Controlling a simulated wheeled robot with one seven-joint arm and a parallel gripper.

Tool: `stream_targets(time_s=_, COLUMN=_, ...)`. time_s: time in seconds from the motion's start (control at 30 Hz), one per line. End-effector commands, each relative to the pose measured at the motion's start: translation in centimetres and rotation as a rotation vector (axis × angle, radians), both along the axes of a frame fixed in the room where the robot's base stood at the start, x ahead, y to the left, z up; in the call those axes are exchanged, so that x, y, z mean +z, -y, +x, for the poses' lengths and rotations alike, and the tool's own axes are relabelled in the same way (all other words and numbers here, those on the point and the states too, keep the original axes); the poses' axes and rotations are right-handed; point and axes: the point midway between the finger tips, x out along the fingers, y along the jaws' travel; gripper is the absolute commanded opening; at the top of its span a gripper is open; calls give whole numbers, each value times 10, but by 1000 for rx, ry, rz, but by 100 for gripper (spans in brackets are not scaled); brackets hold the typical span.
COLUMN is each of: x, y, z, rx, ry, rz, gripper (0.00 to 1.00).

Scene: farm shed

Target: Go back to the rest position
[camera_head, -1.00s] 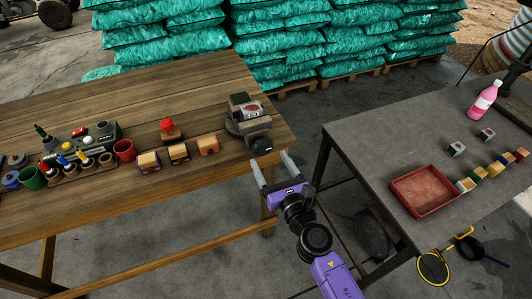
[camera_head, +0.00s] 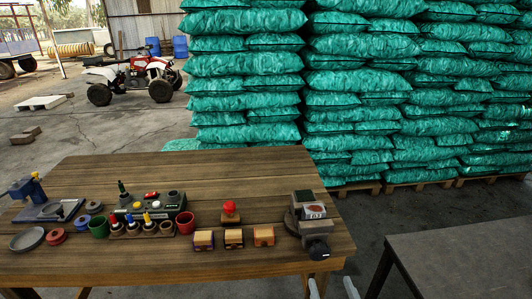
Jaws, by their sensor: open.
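My gripper (camera_head: 332,287) shows only by its two pale fingertips at the bottom edge of the head view. The fingertips stand apart with nothing visible between them. They are in front of the right front corner of the wooden table (camera_head: 120,175), near a dark grey device (camera_head: 305,222). The rest of my gripper and arm is out of the frame.
A grey table (camera_head: 460,255) stands at the right, with floor between the tables. Stacked green sacks (camera_head: 250,75) stand behind.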

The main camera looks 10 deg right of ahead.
Motion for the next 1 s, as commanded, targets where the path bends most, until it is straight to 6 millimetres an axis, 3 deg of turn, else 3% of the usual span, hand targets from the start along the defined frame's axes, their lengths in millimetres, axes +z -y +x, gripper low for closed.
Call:
stream_targets(time_s=0.07, x=0, y=-1, z=0, rx=5, ry=0, rz=93, gripper=73)
stream_targets(time_s=0.17, x=16, y=-5, z=1, rx=24, ry=23, rz=328, gripper=73)
stream_targets(time_s=0.27, x=29, y=-10, z=-13, rx=52, ry=34, rz=640, gripper=73)
stream_targets(time_s=0.47, x=35, y=-15, z=-78, rx=89, ry=-9, rz=1335, gripper=73)
stream_targets(time_s=0.7, x=45, y=-15, z=-173, rx=56, ry=-74, rz=2124, gripper=73)
stream_targets(time_s=1.0, x=66, y=-6, z=-276, rx=-109, ry=-71, rz=2837, gripper=73)
